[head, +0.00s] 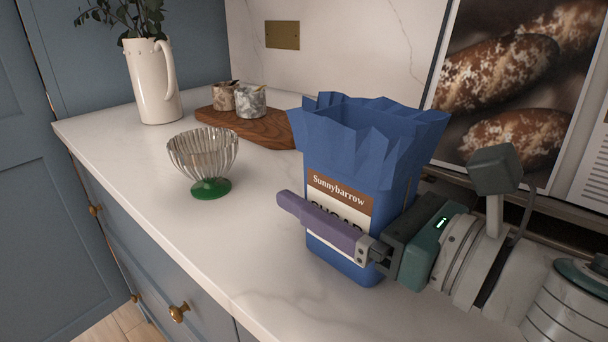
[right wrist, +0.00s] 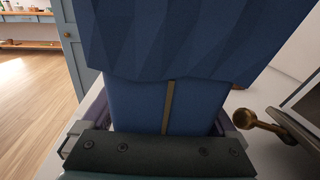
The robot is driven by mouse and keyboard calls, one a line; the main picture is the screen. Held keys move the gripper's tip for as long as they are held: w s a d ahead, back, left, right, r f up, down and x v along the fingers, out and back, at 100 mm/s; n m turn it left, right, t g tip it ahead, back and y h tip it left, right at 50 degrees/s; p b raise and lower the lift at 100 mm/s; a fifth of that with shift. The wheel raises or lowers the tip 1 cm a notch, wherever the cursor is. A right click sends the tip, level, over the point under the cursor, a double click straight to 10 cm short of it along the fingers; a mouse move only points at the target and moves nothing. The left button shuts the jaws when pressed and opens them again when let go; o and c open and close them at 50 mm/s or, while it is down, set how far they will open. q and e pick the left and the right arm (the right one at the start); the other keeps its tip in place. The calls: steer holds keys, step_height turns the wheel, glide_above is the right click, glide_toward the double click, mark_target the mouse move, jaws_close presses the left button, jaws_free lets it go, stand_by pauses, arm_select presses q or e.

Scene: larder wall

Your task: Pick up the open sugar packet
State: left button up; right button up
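The open sugar packet (head: 340,160) is blue with a ragged, open top and a brown and cream label. It stands upright on the white counter. My right gripper (head: 330,222) reaches in from the right, low around the packet. One purple finger lies across the front of the label, its tip beyond the packet's left edge. In the right wrist view the packet (right wrist: 165,95) fills the space between the two fingers. Both fingers are very close to its sides; I cannot tell whether they press on it. The far finger is hidden in the head view. My left gripper is not in view.
A ribbed glass bowl with a green foot (head: 205,158) stands left of the packet. Behind are a wooden board (head: 272,128) with two small stone pots and a white jug (head: 153,80). A bread picture (head: 520,75) is close on the right. The front-left counter is clear.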

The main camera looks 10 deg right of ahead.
jaws_close()
stand_by(0.6)
steer(key=shift+r, duration=0.1)
